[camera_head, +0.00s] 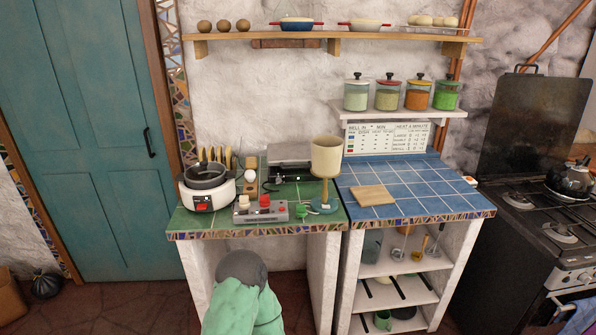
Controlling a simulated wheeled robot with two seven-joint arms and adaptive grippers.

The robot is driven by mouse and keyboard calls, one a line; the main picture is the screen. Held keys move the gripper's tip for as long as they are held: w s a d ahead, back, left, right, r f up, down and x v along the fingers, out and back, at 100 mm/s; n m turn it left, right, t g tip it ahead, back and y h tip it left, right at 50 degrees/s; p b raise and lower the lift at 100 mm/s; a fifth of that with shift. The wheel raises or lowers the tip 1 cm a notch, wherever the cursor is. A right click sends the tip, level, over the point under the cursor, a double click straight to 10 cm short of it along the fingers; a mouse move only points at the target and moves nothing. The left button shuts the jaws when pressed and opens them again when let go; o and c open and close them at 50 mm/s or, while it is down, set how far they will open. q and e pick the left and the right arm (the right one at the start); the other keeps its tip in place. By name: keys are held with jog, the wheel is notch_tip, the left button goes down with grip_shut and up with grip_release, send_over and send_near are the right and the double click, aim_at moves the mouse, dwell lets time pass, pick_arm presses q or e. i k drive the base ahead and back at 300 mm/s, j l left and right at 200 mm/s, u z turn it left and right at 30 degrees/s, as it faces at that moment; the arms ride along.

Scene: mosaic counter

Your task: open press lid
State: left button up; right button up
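A grey, flat-topped appliance (290,153) that looks like the press stands at the back of the green-tiled counter, against the wall. Its grey upper part sits over a dark lower part. I cannot tell from this view how far its lid is raised. The beige-shaded lamp-like object in front partly covers its right side. Neither of my grippers shows in the head view.
On the green-tiled counter (225,227) stand a white cooker (210,196), an egg (250,176), a grey box with red knobs (261,211) and the beige-shaded object (326,156). A wooden board (372,195) lies on the mostly clear blue-tiled counter (435,195). A green shape (243,308) stands in front.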

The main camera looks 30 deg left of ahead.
aim_at(286, 156)
jog(key=i+j+z, duration=0.1)
jog(key=j+z, duration=0.2)
jog(key=j, duration=0.5)
jog(key=j+z, duration=0.3)
jog(key=j, duration=0.5)
jog(key=i, duration=0.05)
